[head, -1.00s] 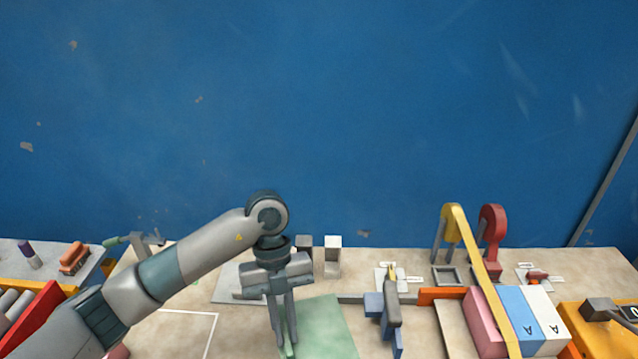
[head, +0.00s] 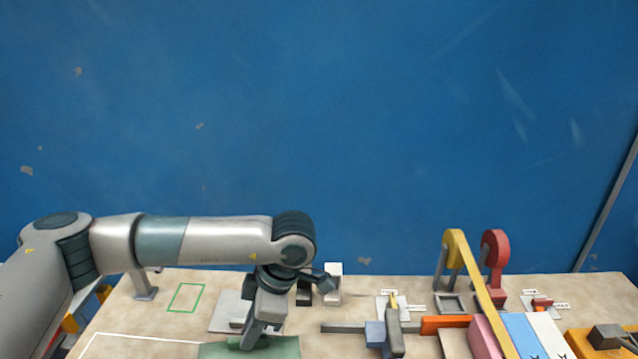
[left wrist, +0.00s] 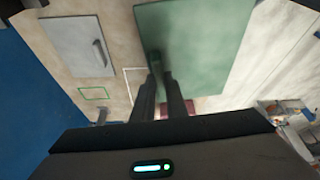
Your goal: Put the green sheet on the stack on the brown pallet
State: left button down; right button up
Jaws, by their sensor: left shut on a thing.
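The green sheet (head: 283,347) shows at the bottom edge of the head view, cut off by the frame. It fills the upper middle of the left wrist view (left wrist: 210,45). My left gripper (head: 250,340) points down and is shut on a raised green grip on the sheet. In the left wrist view its two dark fingers (left wrist: 162,78) close around that grip. I cannot tell whether the sheet touches the table. I cannot make out the brown pallet or its stack. My right gripper is not in view.
A white outline (head: 130,337) and a green outline (head: 187,297) mark the table at left. A grey plate with a handle (head: 226,309) lies behind the sheet. A blue clamp (head: 376,333), an orange bar (head: 447,325) and a yellow hooked post (head: 453,240) stand at right.

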pick_arm(q)
jog(key=m, duration=0.1)
jog(key=a+m+t, duration=0.1)
jog(key=m, duration=0.1)
jog(key=a+r+m+t, duration=0.1)
jog(key=m, duration=0.1)
jog(key=shift+w, duration=0.35)
jog(key=w+a+r+m+t+h, duration=0.1)
jog(key=a+m+h, duration=0.1)
jog(key=m, duration=0.5)
jog(key=w+a+r+m+t+h+b, duration=0.1)
jog(key=a+r+m+t+h, duration=0.1)
jog(key=m, duration=0.5)
jog(key=shift+a+r+h, duration=0.15)
jog(key=shift+a+h, duration=0.15)
jog(key=shift+a, duration=0.4)
